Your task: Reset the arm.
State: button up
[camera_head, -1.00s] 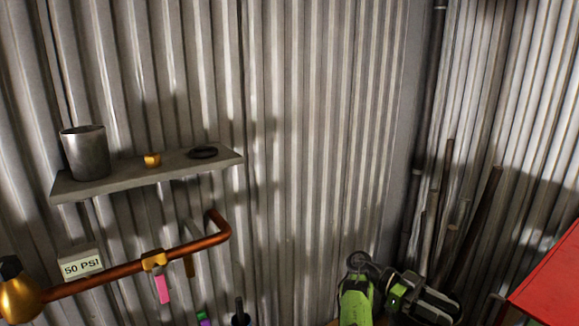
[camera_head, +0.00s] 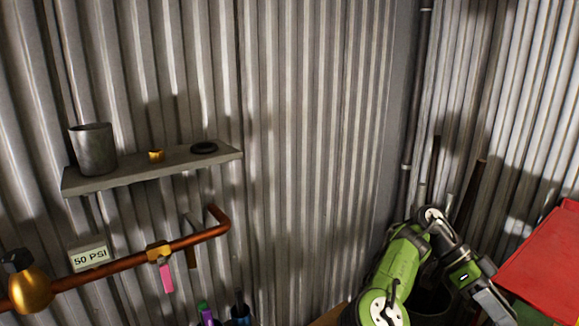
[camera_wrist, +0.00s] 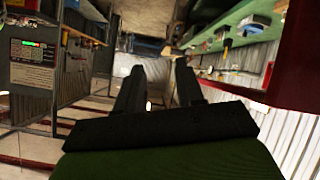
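My green and black arm (camera_head: 405,262) shows at the lower right of the head view, bent at an elbow, with its far end sloping down to the right. The gripper fingers are not clear in the head view. In the wrist view my gripper (camera_wrist: 158,82) shows two dark fingers standing apart with a gap between them. Nothing is held between them.
A wall shelf (camera_head: 130,178) holds a metal cup (camera_head: 93,150), a small brass piece (camera_head: 156,156) and a black ring (camera_head: 204,148). A copper pipe (camera_head: 110,270) runs below. A red surface (camera_head: 545,262) lies close right of my arm. Shelving (camera_wrist: 240,30) shows in the wrist view.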

jog(key=s+a+f+n+t+y, duration=0.2)
jog(key=s+n+t+y, duration=0.35)
jog(key=s+n, duration=0.25)
jog(key=s+a+n+t, duration=0.4)
jog(key=a+n, duration=0.4)
jog(key=a, duration=0.4)
jog(key=s+a+n+t, duration=0.5)
jog(key=a+n, duration=0.4)
jog(key=a, duration=0.2)
jog(key=shift+a+r+t+y, duration=0.35)
jog(key=shift+r+t+y, duration=0.1)
jog(key=shift+t, duration=0.2)
